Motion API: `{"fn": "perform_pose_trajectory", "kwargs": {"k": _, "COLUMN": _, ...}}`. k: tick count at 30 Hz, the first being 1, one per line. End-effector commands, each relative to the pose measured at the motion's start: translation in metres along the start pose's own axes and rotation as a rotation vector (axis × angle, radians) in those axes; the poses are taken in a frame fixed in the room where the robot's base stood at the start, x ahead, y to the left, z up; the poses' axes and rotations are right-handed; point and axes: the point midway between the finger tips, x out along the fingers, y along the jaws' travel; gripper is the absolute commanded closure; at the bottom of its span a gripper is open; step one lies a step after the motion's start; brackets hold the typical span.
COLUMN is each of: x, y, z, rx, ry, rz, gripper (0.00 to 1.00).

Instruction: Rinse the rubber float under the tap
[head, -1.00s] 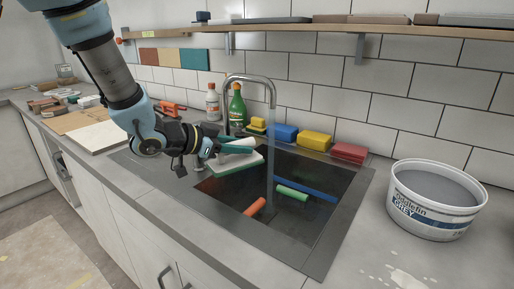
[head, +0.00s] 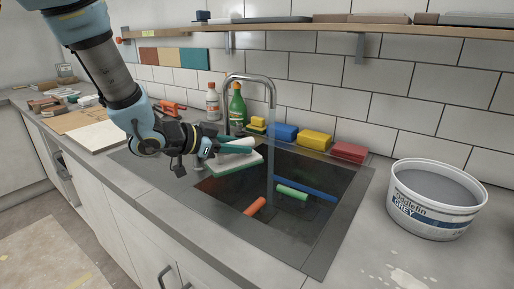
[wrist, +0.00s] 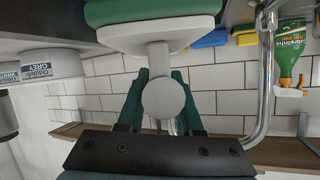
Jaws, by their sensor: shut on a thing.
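The rubber float (head: 236,166) has a white back, a pale handle and a green pad on its underside. My gripper (head: 218,147) is shut on its handle and holds it over the left part of the sink (head: 318,236). The wrist view shows the float (wrist: 160,37) beyond the green fingers of my gripper (wrist: 160,100), one on each side of the handle's round end. The tap (head: 248,77) is a curved chrome spout, and a stream of water falls from it into the sink. The float is left of the stream, apart from it in the head view.
Green (head: 292,193), orange (head: 255,206) and blue (head: 312,189) tool handles lie in the sink. Sponges (head: 315,139) and bottles (head: 237,104) line the back. A grout bucket (head: 432,205) stands right of the sink. A shelf (head: 290,30) runs above.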

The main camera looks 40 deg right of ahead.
Motion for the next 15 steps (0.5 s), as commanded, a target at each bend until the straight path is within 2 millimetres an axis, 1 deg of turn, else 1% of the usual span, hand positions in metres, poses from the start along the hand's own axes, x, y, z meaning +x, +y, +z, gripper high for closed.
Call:
{"fn": "perform_pose_trajectory", "kwargs": {"k": 10, "x": -0.001, "y": 0.000, "z": -0.001, "rx": 0.000, "ry": 0.001, "rz": 0.000, "gripper": 1.00}}
{"fn": "perform_pose_trajectory", "kwargs": {"k": 15, "x": -0.014, "y": -0.001, "z": -0.007, "rx": 0.000, "ry": 0.000, "rz": -0.002, "gripper": 1.00}}
